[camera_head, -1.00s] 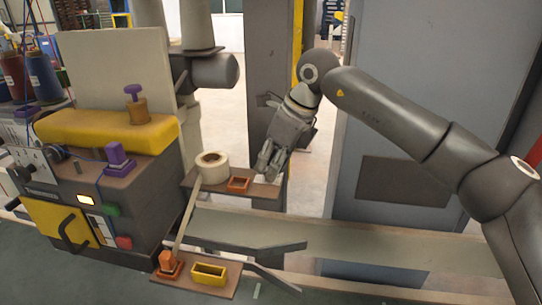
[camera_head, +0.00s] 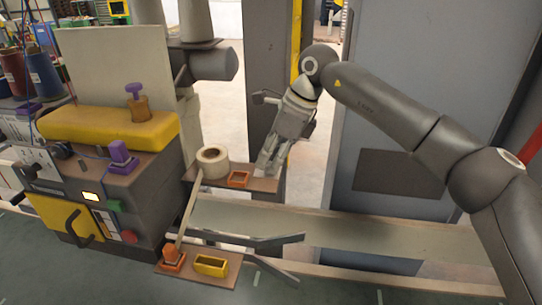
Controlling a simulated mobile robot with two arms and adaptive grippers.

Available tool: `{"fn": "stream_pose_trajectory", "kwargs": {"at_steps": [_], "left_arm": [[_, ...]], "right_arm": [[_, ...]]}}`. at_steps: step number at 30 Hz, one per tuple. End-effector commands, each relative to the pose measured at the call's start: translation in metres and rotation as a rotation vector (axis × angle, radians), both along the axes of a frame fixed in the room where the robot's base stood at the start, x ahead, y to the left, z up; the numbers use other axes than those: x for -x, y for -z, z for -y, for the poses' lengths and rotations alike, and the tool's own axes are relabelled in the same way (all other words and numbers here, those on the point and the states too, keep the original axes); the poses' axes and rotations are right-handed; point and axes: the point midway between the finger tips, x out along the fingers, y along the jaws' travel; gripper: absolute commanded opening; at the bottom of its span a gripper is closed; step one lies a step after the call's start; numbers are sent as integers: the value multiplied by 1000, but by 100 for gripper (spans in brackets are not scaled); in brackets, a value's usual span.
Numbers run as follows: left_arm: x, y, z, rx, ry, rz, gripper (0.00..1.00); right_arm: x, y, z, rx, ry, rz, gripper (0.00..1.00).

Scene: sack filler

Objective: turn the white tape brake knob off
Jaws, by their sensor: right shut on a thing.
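A roll of white tape (camera_head: 212,163) sits on a brown shelf (camera_head: 215,184) near the middle, and its strip runs down to the lower front plate (camera_head: 228,284). My right gripper (camera_head: 266,170) reaches down to the shelf's right end, right of the orange square frame (camera_head: 238,179). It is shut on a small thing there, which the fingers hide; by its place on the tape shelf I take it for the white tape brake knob. My left gripper is not in view.
The machine at left carries a yellow cover (camera_head: 110,127), purple knobs (camera_head: 120,154), a green button (camera_head: 115,206) and a red button (camera_head: 130,236). A grey post (camera_head: 270,60) stands behind my gripper. A long flat rail (camera_head: 370,230) runs right below the shelf.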

Motion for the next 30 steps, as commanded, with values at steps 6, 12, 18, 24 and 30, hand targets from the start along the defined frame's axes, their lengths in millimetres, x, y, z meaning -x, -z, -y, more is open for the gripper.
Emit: {"fn": "stream_pose_trajectory", "kwargs": {"at_steps": [6, 12, 18, 24, 30], "left_arm": [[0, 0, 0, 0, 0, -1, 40], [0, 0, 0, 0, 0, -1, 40], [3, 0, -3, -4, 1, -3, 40], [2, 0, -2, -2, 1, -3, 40], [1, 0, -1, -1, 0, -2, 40]], "right_arm": [[0, 0, 0, 1, 1, 0, 39], [0, 0, 0, 1, 1, 0, 44], [0, -3, 1, 0, 1, 1, 44], [1, -30, 12, 0, 2, 3, 44], [4, -70, 29, 0, 3, 3, 44]]}}
